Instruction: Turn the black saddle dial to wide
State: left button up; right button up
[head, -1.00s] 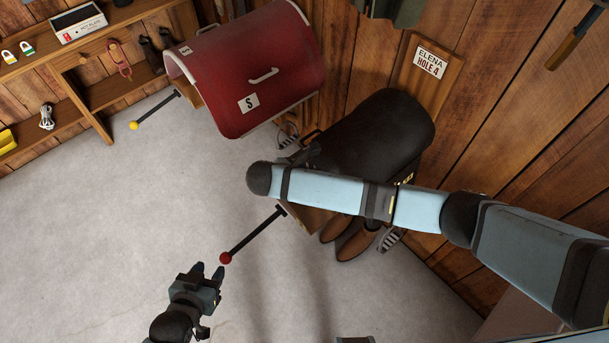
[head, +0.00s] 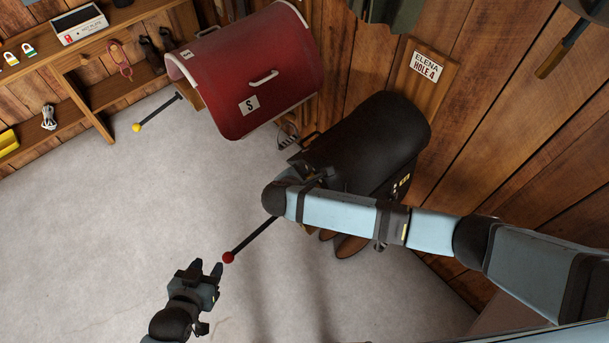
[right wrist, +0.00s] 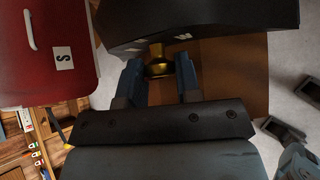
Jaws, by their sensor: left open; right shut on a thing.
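The black saddle (head: 370,140) sits on a wooden rack against the plank wall, right of centre in the head view. Its dark lower edge also shows at the top of the right wrist view (right wrist: 200,22). A brass dial knob (right wrist: 158,62) sticks out below that edge, with small white marks beside it. My right gripper (right wrist: 158,78) is shut on the knob, one blue finger on each side. In the head view my right arm hides the knob. I cannot read the dial's setting. My left gripper (head: 207,268) is open and empty, low over the floor.
A red saddle (head: 285,50) marked S hangs to the left on its own rack. A black rod with a red ball (head: 228,258) sticks out near my left gripper. Brown boots (head: 350,246) stand below the black saddle.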

jog(key=shift+s+f+m+t+y, duration=0.1)
jog(key=shift+m+t+y, duration=0.35)
jog(key=shift+t, duration=0.35)
jog(key=shift+d, duration=0.1)
jog(key=o, duration=0.9)
jog(key=b+v, duration=0.1)
jog(key=v, duration=1.2)
jog(key=shift+s, duration=0.4)
